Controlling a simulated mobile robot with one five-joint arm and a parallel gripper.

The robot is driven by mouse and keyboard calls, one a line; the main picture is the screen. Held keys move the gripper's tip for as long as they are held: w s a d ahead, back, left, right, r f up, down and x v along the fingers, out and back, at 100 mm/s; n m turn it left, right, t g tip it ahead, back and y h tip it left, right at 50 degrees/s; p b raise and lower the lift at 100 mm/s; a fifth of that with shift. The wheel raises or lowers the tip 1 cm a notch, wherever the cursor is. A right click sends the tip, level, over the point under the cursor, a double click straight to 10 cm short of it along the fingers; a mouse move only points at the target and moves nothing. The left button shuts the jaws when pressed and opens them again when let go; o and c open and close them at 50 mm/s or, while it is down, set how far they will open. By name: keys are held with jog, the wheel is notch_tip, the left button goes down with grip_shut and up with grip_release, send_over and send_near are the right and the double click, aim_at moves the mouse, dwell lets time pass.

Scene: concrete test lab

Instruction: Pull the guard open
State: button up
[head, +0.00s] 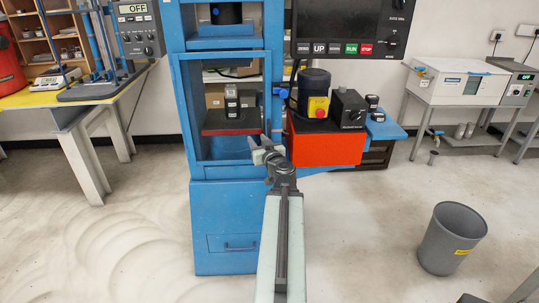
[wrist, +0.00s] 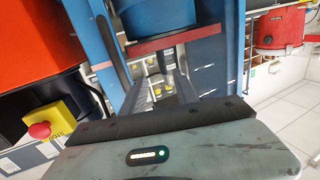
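The guard (head: 177,110) is a blue frame on the front of the tall blue machine. A block-shaped specimen (head: 232,103) shows through it, standing on a dark red plate (head: 222,128). The guard looks closed, but I cannot be sure. My gripper (head: 266,144) is in front of its lower right corner, fingers pointing up and toward the machine. The fingers look apart with nothing clearly between them. In the wrist view my gripper (wrist: 147,65) faces blue machine parts. I cannot tell whether it touches the guard. No guard handle is clearly visible.
Right of the guard, an orange-red box (head: 325,148) carries a yellow-and-red stop button (head: 318,107), also in the wrist view (wrist: 45,125). A control panel (head: 348,28) hangs above. A grey bin (head: 452,238) stands at right. The floor left of the machine is clear.

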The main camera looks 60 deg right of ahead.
aim_at(269, 132)
jog(key=s+d+m+g+h, duration=0.1)
jog(key=s+d+h, duration=0.1)
jog(key=s+d, duration=0.25)
jog(key=x, duration=0.7)
jog(key=shift+w+a+f, duration=0.1)
jog(key=shift+a+f, duration=0.05)
jog(key=shift+f, duration=0.15)
grip_shut()
jog(key=shift+w, duration=0.1)
dwell(0.8)
